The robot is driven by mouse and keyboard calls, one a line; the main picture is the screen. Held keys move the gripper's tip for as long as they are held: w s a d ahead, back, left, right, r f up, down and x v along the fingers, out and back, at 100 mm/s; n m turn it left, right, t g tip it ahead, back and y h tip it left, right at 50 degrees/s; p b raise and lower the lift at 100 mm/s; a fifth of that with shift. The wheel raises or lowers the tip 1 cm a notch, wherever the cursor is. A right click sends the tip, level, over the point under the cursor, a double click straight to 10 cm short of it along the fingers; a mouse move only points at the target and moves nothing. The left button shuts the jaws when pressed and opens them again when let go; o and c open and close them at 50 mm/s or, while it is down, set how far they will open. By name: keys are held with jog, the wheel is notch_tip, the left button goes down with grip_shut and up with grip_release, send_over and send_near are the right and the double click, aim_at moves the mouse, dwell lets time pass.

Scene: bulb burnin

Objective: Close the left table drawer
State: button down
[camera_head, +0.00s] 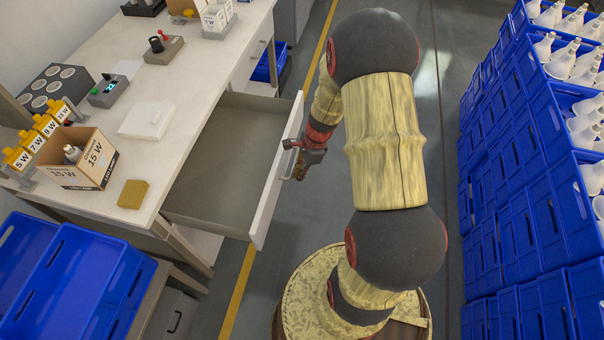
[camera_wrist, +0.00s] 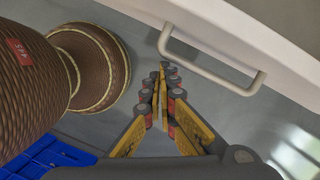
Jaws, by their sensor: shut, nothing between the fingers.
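The left table drawer (camera_head: 226,160) is pulled well out from under the white table (camera_head: 160,85). Its inside looks empty, and its white front (camera_head: 277,178) faces right. My gripper (camera_head: 300,172) is at the outer side of the drawer front, close to the handle (camera_head: 291,160). In the wrist view the handle (camera_wrist: 205,70) is a pale bar on the white drawer front (camera_wrist: 260,35). My gripper (camera_wrist: 163,70) is shut and empty there, with its fingertips just beside the left end of the handle. I cannot tell whether they touch it.
Blue crates (camera_head: 65,280) stand at the lower left. Stacked blue crates with bulbs (camera_head: 540,190) fill the right side. Grey floor (camera_head: 450,60) lies between.

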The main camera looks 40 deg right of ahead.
jog(key=w+a+p, duration=0.3)
jog(key=w+a, duration=0.3)
jog(key=w, duration=0.2)
jog(key=w+a+p, duration=0.4)
jog(key=w+a, duration=0.3)
jog(key=w, duration=0.2)
jog(key=w+a+p, duration=0.4)
jog(key=w+a, duration=0.2)
jog(key=w, duration=0.2)
jog(key=shift+w+a, duration=0.15)
jog(key=shift+a, duration=0.25)
jog(key=shift+w+p, duration=0.15)
jog(key=shift+p, duration=0.15)
jog(key=shift+w+a+r, duration=0.1)
jog(key=shift+d, duration=0.25)
jog(key=s+d+r+p, duration=0.2)
jog(key=d+r, duration=0.3)
jog(key=r, duration=0.4)
jog(key=shift+s+d, duration=0.35)
jog(key=shift+s, duration=0.25)
